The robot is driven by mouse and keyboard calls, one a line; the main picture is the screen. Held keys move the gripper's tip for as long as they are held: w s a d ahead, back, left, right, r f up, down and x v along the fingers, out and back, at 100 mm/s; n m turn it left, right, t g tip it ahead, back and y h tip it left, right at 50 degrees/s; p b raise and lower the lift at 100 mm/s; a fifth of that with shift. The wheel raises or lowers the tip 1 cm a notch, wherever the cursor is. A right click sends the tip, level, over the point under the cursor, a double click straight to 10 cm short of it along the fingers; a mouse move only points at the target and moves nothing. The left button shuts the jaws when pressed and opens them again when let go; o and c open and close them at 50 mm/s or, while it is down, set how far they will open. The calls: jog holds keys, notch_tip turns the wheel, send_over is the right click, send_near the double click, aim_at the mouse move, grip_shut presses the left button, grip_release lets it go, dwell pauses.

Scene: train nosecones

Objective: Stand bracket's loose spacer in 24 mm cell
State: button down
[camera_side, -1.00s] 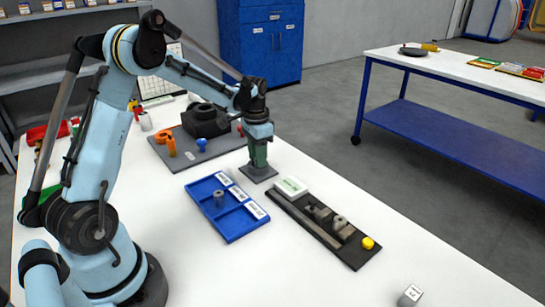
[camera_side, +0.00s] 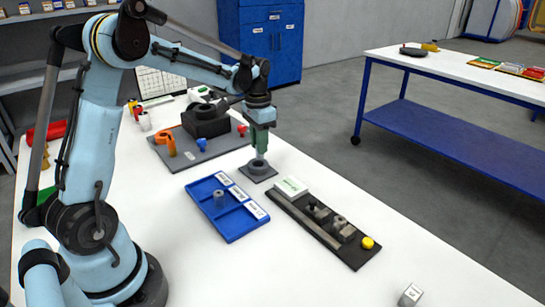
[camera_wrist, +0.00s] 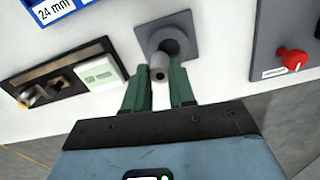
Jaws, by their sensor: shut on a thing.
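My gripper (camera_side: 261,148) is shut on a grey spacer (camera_wrist: 158,66), a small tube with a hole through its end. It holds the spacer upright over the round collar of a dark grey bracket (camera_side: 258,173), which also shows in the wrist view (camera_wrist: 185,25). I cannot tell if the spacer's lower end is clear of the collar. The blue tray (camera_side: 236,234) with labelled cells lies in front and to the left. The 24 mm label (camera_wrist: 55,11) shows at the tray's corner in the wrist view.
A black board (camera_side: 354,259) with grey parts, a yellow knob (camera_side: 367,243) and a white-green box (camera_side: 291,187) lies to the right of the tray. A grey board (camera_side: 217,148) with orange, blue and red parts lies behind. White tabletop is bare between tray and bracket.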

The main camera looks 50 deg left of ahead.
jog(key=s+d+r, duration=0.2)
jog(key=d+r, duration=0.4)
jog(key=d, duration=0.4)
jog(key=s+d, duration=0.6)
jog(key=s, duration=0.3)
jog(key=s+d, duration=0.6)
jog(key=s, duration=0.3)
jog(key=w+a+f, duration=0.1)
jog(key=a+f, duration=0.1)
jog(key=a, duration=0.1)
jog(key=w+a+f, duration=0.1)
jog(key=a+f, duration=0.1)
jog(key=a, duration=0.1)
jog(key=w+a+f, duration=0.2)
jog(key=a, duration=0.2)
jog(key=shift+w+f, duration=0.1)
jog(key=shift+f, duration=2.3)
jog(key=shift+f, duration=0.15)
jog(key=c, duration=0.9)
grip_release()
jog(key=shift+c, duration=0.2)
